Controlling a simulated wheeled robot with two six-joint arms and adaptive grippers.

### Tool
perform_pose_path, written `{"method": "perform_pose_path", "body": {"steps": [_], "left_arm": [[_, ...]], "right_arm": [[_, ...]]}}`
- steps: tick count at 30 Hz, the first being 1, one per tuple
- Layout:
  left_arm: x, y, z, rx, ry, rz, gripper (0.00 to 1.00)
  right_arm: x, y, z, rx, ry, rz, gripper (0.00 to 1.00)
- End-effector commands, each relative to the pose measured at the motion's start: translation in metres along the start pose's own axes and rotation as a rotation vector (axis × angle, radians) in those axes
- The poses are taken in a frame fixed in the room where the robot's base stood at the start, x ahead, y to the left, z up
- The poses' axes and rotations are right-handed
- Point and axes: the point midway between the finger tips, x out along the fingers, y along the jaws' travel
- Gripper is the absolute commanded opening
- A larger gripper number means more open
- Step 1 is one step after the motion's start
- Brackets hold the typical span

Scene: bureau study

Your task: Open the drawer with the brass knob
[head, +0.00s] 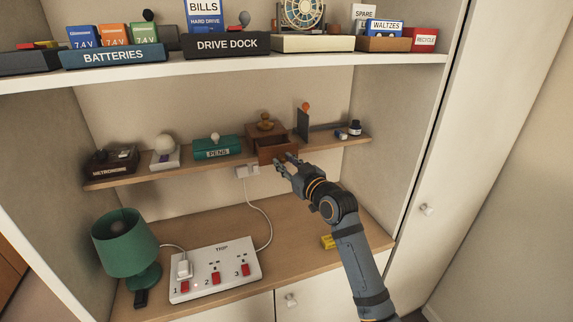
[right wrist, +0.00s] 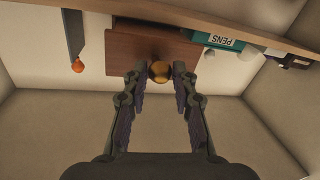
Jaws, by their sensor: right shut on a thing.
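A small wooden drawer box (head: 252,130) stands on the middle shelf, right of the teal PENS case. Its drawer (head: 291,153) is pulled partly out toward me, and its dark inside shows from above. In the right wrist view the brown drawer front (right wrist: 135,48) is upside down, with the round brass knob (right wrist: 160,71) between my fingertips. My right gripper (head: 287,163) is shut on the knob in front of the shelf; it also fills the lower right wrist view (right wrist: 159,75). In the head view the gripper hides the knob. My left gripper is not in view.
The PENS case (head: 217,153) stands left of the box, and a dark upright piece with an orange ball (head: 304,108) stands to its right. Below are a wall socket (head: 247,171), a power strip (head: 215,272) and a green lamp (head: 125,243). The desk's right side is mostly clear.

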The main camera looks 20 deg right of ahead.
Motion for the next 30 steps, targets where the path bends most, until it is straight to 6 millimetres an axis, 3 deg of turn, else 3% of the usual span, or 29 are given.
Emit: {"method": "perform_pose_path", "body": {"steps": [2, 3, 7, 11, 16, 19, 30], "left_arm": [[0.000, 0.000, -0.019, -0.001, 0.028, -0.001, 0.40], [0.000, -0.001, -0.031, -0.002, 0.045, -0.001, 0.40], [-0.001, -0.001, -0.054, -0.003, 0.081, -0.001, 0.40], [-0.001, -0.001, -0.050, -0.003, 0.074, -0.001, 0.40], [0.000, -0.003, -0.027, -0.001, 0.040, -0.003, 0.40], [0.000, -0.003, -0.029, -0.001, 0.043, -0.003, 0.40], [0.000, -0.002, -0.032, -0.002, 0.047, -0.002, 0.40]], "right_arm": [[0.000, -0.001, 0.002, 0.002, -0.003, -0.001, 0.00], [0.000, -0.001, 0.002, 0.002, -0.003, -0.001, 0.31], [0.000, 0.000, 0.002, 0.002, -0.003, -0.001, 0.49], [0.000, 0.000, 0.001, 0.001, -0.002, 0.000, 0.50], [-0.001, 0.000, 0.001, 0.001, -0.002, 0.000, 0.50], [-0.008, 0.000, 0.002, -0.001, -0.003, 0.001, 0.50], [-0.095, -0.001, 0.002, -0.010, -0.007, -0.003, 0.50]]}}
